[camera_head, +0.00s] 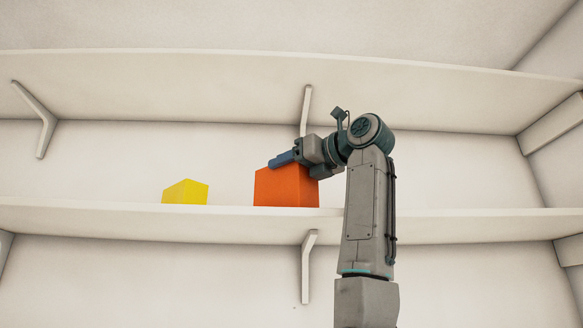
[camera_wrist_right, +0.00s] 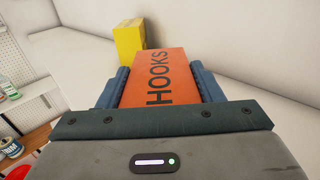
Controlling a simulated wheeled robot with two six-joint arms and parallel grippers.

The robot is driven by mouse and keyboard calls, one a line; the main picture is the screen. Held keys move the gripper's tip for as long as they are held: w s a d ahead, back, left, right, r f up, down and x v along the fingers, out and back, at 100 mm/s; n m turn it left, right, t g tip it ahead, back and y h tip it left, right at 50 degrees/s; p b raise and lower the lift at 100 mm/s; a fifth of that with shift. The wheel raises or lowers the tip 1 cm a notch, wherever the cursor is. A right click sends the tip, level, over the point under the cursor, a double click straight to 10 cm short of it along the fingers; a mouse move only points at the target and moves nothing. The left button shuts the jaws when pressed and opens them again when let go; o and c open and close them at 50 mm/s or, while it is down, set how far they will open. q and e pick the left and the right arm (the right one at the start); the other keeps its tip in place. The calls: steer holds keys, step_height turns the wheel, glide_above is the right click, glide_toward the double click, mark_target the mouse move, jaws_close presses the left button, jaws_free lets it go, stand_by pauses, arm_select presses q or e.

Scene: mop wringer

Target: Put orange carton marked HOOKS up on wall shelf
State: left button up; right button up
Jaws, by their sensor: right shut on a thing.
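The orange carton (camera_head: 286,188) is at the lower wall shelf (camera_head: 120,213) in the head view, its bottom hidden behind or level with the shelf's front edge. My right gripper (camera_head: 283,160) is shut on it from above and the right. In the right wrist view the carton (camera_wrist_right: 158,80) shows the word HOOKS between the two blue fingers of my right gripper (camera_wrist_right: 160,88). I cannot tell for sure whether the carton rests on the shelf board. My left gripper is not in view.
A yellow box (camera_head: 185,192) stands on the same shelf to the left, with a gap between it and the carton. It also shows in the right wrist view (camera_wrist_right: 129,40). An upper shelf (camera_head: 200,85) runs above. The lower shelf is clear toward the right.

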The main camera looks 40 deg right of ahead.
steer(key=o, duration=1.3)
steer(key=shift+c, duration=0.2)
steer(key=shift+o, duration=0.8)
steer(key=shift+w+d, duration=0.1)
steer(key=shift+w, duration=0.1)
steer(key=shift+r+p, duration=0.25)
steer(key=shift+p, duration=0.15)
steer(key=b+v, duration=0.1)
steer(key=v, duration=0.1)
steer(key=b+v, duration=0.1)
steer(key=b, duration=0.1)
steer(key=shift+s+f, duration=0.4)
steer(key=b+v, duration=0.3)
steer(key=v, duration=0.5)
steer(key=shift+s+r+b, duration=0.15)
steer(key=shift+r+b, duration=0.1)
steer(key=shift+b, duration=0.05)
